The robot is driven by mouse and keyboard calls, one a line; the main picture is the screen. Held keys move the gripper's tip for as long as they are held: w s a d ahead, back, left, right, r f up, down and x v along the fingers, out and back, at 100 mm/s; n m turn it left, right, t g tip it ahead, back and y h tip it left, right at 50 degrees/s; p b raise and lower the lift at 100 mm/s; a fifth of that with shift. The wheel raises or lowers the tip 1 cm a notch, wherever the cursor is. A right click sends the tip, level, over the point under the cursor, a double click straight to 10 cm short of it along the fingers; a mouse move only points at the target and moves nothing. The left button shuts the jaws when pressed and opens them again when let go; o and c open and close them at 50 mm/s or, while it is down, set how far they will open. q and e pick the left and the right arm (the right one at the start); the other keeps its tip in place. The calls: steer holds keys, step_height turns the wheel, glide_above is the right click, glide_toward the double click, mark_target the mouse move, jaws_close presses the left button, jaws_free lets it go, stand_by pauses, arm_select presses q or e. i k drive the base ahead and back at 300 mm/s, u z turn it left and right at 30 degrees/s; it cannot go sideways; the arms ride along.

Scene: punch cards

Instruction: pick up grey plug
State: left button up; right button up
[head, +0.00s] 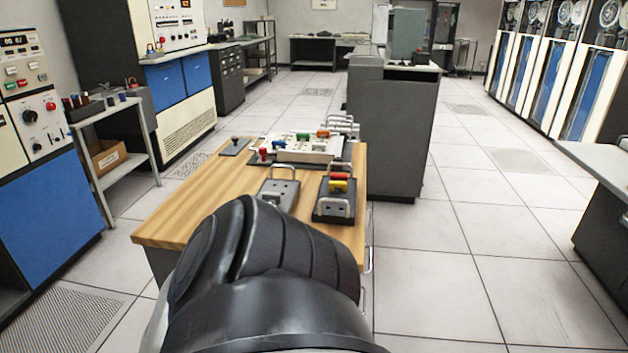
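A wooden-topped table (185,213) stands in the middle of the head view. On it is a pale panel (300,148) with small red, green and orange plugs. In front of the panel are a dark block with a metal handle (278,193) and a dark tray (333,217) holding a red and a yellow piece. I cannot clearly pick out a grey plug; the parts are small. A large black part of my own arm covers the table's near side and may hide things. Neither gripper shows.
A dark grey cabinet (387,135) stands just behind the table. A side stand (108,112) with small items is at the left, by blue-fronted consoles (52,212). A grey desk (598,165) is at the right. The tiled floor (450,250) right of the table is clear.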

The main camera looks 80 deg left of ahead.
mark_target(266, 195)
steer(key=u, duration=2.85)
